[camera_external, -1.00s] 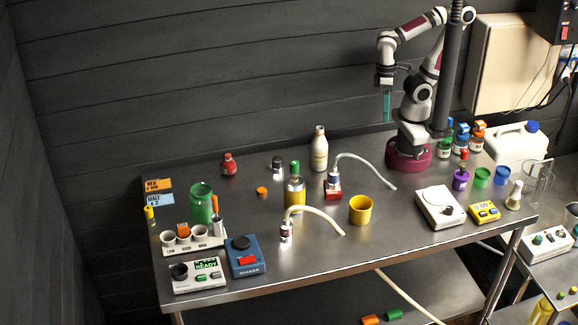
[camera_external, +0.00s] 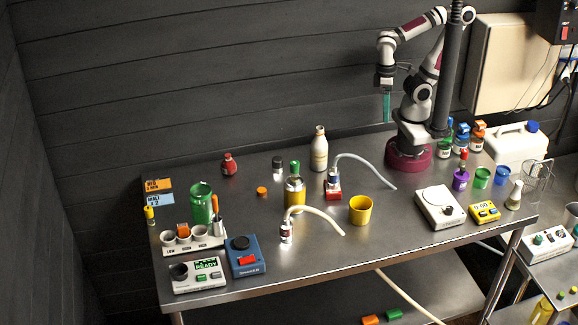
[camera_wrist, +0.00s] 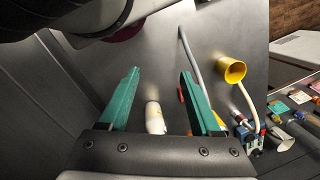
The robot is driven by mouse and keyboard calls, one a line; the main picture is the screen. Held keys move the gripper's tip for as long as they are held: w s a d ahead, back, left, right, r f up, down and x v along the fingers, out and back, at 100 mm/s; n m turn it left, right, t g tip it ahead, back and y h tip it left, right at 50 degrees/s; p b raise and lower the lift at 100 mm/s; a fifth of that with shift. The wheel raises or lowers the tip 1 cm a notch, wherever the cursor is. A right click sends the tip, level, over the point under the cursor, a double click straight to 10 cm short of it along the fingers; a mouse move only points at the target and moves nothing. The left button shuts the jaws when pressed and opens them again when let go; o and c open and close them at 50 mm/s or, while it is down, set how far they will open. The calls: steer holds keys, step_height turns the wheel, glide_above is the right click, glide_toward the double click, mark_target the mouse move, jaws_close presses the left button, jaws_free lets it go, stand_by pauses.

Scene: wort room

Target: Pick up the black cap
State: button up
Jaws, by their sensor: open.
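A black cap (camera_external: 277,160) sits on a small pale jar (camera_external: 277,171) towards the back of the steel table, left of the white bottle. I cannot make it out in the wrist view. My gripper (camera_external: 386,120) hangs high above the back right of the table, close to my base and well to the right of the cap. In the wrist view its two green fingers (camera_wrist: 160,73) are spread apart with nothing between their tips.
An orange cap (camera_external: 262,192) lies in front. A grey hose (camera_external: 365,166) and a yellow cup (camera_external: 360,210) are to the right.

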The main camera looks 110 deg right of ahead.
steer(key=shift+o, duration=1.4)
steer(key=m+h, duration=0.2)
steer(key=m, duration=1.5)
glide_above(278, 158)
step_height(278, 158, down, 6)
step_height(278, 158, down, 15)
steer(key=shift+f, duration=0.15)
